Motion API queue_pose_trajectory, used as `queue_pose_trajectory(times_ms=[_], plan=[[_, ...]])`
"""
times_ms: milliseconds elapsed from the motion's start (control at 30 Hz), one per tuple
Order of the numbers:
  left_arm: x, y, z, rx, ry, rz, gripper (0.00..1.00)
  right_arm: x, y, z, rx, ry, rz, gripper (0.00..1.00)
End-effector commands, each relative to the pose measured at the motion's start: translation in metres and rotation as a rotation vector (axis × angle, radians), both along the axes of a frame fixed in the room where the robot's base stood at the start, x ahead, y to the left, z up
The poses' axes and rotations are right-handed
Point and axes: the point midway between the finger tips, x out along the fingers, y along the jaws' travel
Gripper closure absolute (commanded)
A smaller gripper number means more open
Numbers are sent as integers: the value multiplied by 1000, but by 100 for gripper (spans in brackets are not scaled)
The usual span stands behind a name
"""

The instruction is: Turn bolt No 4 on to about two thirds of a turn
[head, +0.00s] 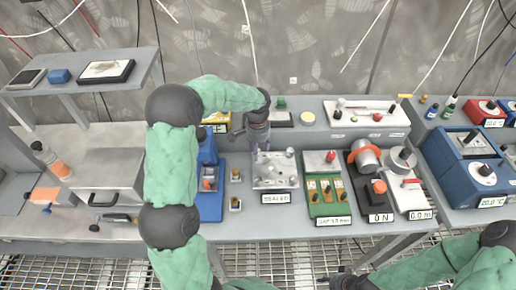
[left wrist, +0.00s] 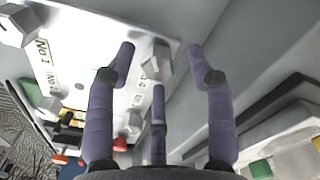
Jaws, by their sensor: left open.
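The light metal bolt plate (head: 262,184) stands on the bench in the middle of the head view. It shows from close up in the left wrist view (left wrist: 90,35), with a "No 1" label on the left and a label ending in "4" partly behind a finger. A grey bolt head, bolt No 4 (left wrist: 163,56), stands beside that label, between the spread fingertips in the picture; I see no clear contact. My left gripper (head: 262,152) points down over the plate's back left part, open and empty; its purple fingers (left wrist: 160,65) fill the wrist view.
A green switch panel (head: 329,209) stands close right of the plate, and a blue device (head: 210,207) stands left. A long white tray (head: 366,118) lies behind. My right arm comes in low at the right; its dark end (head: 347,282) is partly cut off.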

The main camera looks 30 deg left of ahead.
Motion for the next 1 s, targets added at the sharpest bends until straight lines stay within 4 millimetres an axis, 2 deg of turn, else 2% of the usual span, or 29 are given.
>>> queue_pose_trajectory(times_ms=[167,400,600,800,1000], plan=[[1,0,21,1,-5,1,46,0,0,0,0,0,0,60],[2,0,69,1,-6,0,46,0,0,0,0,0,0,60],[2,0,102,0,-6,0,46,0,0,0,0,0,0,60],[1,0,117,0,-4,-1,46,0,0,0,0,0,0,60],[1,0,119,0,-3,-1,46,0,0,0,0,0,0,60]])
